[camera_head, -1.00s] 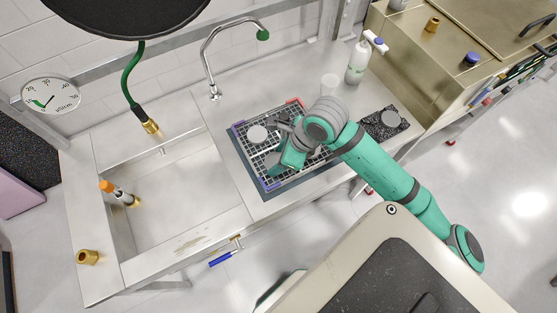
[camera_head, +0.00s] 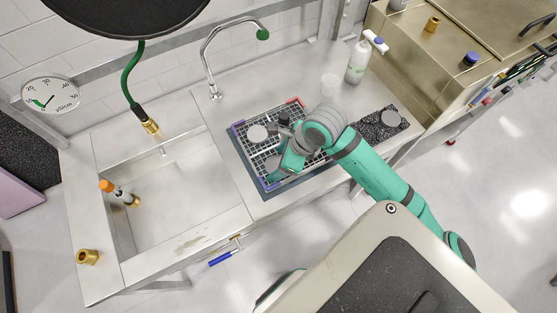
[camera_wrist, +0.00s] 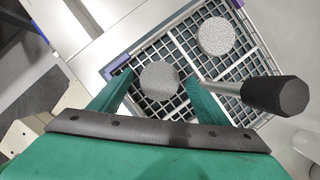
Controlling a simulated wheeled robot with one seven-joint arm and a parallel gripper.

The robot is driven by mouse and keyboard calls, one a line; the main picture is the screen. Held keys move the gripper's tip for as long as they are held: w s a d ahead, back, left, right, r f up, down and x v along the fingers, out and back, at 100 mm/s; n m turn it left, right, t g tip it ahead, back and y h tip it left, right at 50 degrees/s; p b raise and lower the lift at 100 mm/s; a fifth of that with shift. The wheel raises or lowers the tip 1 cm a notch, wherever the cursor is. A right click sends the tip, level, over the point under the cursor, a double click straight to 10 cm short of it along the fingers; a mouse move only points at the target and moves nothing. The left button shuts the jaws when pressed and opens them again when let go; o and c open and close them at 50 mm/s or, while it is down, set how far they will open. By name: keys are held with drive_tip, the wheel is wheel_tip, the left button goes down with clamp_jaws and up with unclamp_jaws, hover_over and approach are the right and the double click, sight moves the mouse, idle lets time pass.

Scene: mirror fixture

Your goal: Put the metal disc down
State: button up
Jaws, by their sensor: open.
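A speckled grey metal disc (camera_wrist: 159,81) lies between my fingertips in the wrist view, on or just above the wire grid of the rack (camera_wrist: 109,70). My gripper (camera_wrist: 158,78) is open, with one green finger on each side of the disc. I cannot tell whether a finger still touches it. A second, lighter disc (camera_wrist: 216,36) lies on the grid farther off. It also shows in the head view (camera_head: 257,133). In the head view my gripper (camera_head: 277,166) is over the rack's near side (camera_head: 236,127), partly hidden by my wrist.
A black-handled tool (camera_wrist: 275,95) stands up close to the right of my fingers. A third disc (camera_head: 390,118) sits on a dark speckled mat (camera_head: 373,128). The sink basin (camera_head: 180,205) is left of the rack. A white bottle (camera_head: 357,62) and clear cup (camera_head: 330,85) stand behind.

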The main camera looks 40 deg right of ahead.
drive_tip(key=v, duration=1.1)
drive_tip(key=shift+r, duration=0.4)
drive_tip(key=shift+s+d, duration=0.1)
drive_tip(key=shift+s, duration=0.05)
